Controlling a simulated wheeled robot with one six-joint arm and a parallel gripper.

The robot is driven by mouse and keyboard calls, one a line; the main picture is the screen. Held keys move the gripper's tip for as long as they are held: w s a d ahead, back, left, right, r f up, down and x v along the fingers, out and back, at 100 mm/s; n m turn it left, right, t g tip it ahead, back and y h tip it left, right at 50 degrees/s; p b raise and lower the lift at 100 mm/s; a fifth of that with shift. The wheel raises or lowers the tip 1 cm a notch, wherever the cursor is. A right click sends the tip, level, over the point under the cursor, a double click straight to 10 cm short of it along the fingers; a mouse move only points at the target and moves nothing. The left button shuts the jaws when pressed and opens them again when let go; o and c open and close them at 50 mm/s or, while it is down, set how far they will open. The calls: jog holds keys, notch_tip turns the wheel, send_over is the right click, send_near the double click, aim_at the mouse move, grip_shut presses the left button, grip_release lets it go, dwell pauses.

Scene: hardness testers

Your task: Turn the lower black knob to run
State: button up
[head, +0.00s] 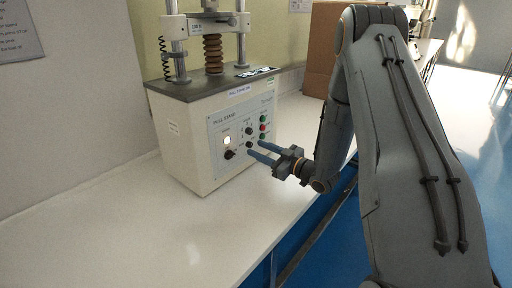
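The tester's cream base carries a light grey control panel (223,124) on its front. Two small black knobs sit one above the other near its middle: an upper knob (249,131) and a lower knob (250,144). A larger black knob (229,155) sits lower left, under a round pale light. My gripper (254,147) comes from the right with two blue fingers spread apart. Its fingertips are at the panel, one on each side of the lower small knob in the picture. I cannot tell whether they touch it. The knob's markings are too small to read.
The tester's posts and brown bellows (213,54) rise above. A cardboard box (319,50) stands behind. The white bench (150,235) is clear in front.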

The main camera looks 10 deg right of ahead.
jog(key=shift+x, duration=1.05)
grip_shut()
